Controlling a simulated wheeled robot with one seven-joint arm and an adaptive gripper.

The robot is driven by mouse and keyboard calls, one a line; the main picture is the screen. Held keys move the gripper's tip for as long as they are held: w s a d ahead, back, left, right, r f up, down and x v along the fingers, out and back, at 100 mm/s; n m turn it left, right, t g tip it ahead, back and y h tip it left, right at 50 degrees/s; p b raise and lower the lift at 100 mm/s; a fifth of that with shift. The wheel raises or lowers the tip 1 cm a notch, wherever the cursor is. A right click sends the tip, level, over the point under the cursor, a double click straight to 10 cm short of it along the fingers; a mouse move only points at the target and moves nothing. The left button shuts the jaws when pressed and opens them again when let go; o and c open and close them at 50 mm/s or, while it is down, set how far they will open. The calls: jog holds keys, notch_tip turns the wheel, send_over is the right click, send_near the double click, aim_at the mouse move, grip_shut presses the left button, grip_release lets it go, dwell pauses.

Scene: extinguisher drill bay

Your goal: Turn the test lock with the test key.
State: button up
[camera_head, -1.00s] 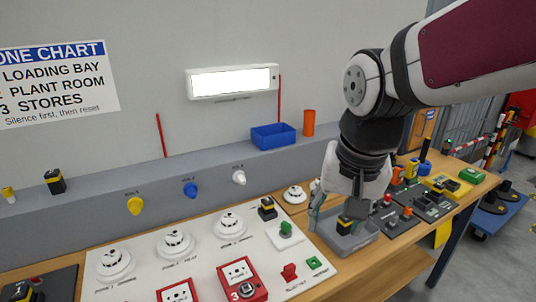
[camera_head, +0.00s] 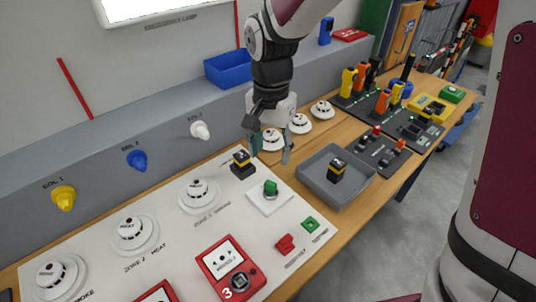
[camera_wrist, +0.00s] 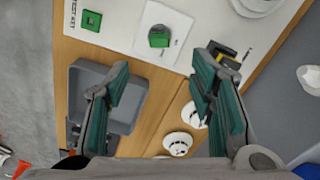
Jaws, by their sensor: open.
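A green key-like grip (camera_head: 270,187) stands on a small white plate (camera_head: 262,204) on the white panel; I take it for the test key in the test lock. It also shows in the wrist view (camera_wrist: 158,38). A green square holder (camera_head: 310,224) beside the "TEST KEY" lettering looks empty in the wrist view (camera_wrist: 91,20). My gripper (camera_head: 271,150), with teal finger pads, is open and empty. It hangs above the bench, behind the green grip and apart from it. In the wrist view my gripper (camera_wrist: 160,82) has its fingers spread, with the green grip beyond them.
A black-and-yellow block (camera_head: 242,163) stands left of the white plate, close to a finger in the wrist view. A grey tray (camera_head: 318,196) holds a similar block (camera_head: 336,170). A red key (camera_head: 285,244), a red call point (camera_head: 230,268) and several detectors crowd the panel.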

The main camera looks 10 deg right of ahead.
aim_at(270, 183)
notch_tip(270, 183, down, 13)
jog(key=shift+r, duration=0.1)
dwell(0.4)
grip_shut()
